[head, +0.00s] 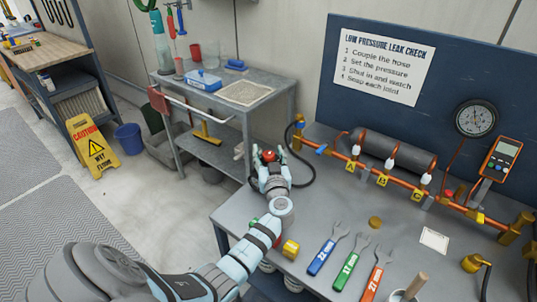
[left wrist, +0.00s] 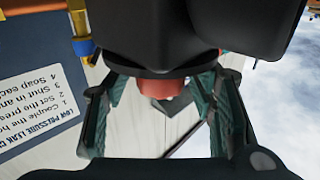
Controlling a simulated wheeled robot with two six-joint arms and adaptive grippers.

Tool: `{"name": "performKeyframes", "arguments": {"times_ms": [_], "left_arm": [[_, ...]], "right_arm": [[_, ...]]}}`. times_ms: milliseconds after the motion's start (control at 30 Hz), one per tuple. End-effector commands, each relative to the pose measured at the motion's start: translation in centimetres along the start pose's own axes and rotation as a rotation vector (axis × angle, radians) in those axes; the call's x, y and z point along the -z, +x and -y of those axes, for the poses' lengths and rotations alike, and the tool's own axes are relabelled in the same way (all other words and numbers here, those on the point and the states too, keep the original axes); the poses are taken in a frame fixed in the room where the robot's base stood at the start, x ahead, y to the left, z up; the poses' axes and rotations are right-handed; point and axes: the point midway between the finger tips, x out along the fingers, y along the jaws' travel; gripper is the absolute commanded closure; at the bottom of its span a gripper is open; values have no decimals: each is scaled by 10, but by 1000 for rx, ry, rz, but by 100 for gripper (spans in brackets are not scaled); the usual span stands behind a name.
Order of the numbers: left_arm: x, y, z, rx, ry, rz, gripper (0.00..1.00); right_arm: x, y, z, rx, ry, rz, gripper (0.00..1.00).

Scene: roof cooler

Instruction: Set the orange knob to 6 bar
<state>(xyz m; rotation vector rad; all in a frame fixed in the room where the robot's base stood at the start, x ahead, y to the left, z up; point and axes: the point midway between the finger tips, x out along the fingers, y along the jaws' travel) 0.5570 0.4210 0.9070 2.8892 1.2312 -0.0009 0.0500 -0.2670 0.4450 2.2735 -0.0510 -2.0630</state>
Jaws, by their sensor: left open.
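The orange knob (head: 269,156) looks red-orange and sits at the left end of the bench, between the fingers of my left gripper (head: 271,167). The left wrist view also shows the knob (left wrist: 162,90), under a large black body, with one finger of the left gripper (left wrist: 163,108) on each side. The fingers are open, with a visible gap on both sides of the knob. A round dark gauge (head: 476,119) stands at the back right; its reading is too small to tell. My right gripper is not in view.
Copper piping with yellow tags (head: 383,181) runs along the bench. A blue (head: 328,249), a green (head: 350,262) and an orange wrench (head: 376,275) lie in front. A black hose (head: 309,166) curves beside my gripper. A grey cart (head: 222,91) stands behind left.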

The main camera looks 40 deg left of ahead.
Motion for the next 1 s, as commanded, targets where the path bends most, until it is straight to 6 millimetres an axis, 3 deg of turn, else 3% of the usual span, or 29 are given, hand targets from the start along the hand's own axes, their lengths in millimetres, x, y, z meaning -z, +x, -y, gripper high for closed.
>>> {"name": "performKeyframes", "arguments": {"times_ms": [100, 400, 767, 1000], "left_arm": [[0, 0, 1, 1, 1, 0, 49], [0, 0, 1, 1, 1, 0, 97], [-2, 0, 2, -48, 2, 2, 97], [-2, 0, 3, -189, 4, 2, 97]], "right_arm": [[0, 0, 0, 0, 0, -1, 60], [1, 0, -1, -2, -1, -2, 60], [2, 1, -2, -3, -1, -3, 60], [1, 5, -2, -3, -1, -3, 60]]}}
